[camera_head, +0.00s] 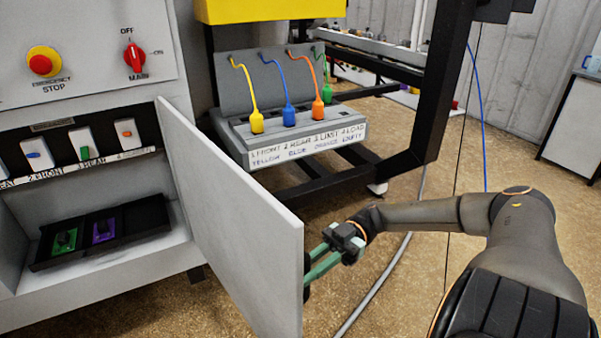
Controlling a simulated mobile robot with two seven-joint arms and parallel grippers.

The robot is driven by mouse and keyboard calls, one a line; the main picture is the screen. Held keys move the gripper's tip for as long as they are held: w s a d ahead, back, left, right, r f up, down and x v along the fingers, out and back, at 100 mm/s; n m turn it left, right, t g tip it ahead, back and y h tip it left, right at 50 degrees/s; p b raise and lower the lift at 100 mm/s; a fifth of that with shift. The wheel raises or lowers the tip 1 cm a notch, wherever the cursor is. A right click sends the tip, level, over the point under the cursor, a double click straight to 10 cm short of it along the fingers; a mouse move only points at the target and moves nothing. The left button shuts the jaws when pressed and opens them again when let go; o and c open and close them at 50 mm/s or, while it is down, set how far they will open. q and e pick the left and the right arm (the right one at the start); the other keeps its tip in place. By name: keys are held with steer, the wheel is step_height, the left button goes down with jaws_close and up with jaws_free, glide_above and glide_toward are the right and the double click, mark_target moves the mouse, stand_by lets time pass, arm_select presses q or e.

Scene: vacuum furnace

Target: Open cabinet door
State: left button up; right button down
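The cabinet door (235,220) is a plain light-grey panel. It stands swung out from the right side of the cabinet opening, toward me, and its inner face shows. My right gripper (310,273) has two green fingers and is at the free edge of the door, on its outer side. The fingers show a gap between them, but their tips are partly hidden behind the door edge. My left gripper is not in view.
The open cabinet (100,258) holds a black tray (135,220) with green and purple pieces, below several labelled switches. A red main switch (134,57) and emergency stop (42,64) are above. A grey connector box (290,128) on a black frame stands behind the door. Cables hang near my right arm.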

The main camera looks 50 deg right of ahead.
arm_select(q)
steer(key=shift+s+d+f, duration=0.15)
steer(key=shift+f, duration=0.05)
arm_select(e)
steer(key=shift+d, duration=0.5)
steer(key=c, duration=0.8)
jaws_free()
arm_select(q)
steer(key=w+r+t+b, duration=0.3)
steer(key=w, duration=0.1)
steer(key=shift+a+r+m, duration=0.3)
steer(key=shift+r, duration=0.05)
arm_select(e)
steer(key=s+d, duration=0.1)
steer(key=d, duration=1.1)
steer(key=shift+s+d, duration=0.15)
steer(key=shift+d, duration=0.1)
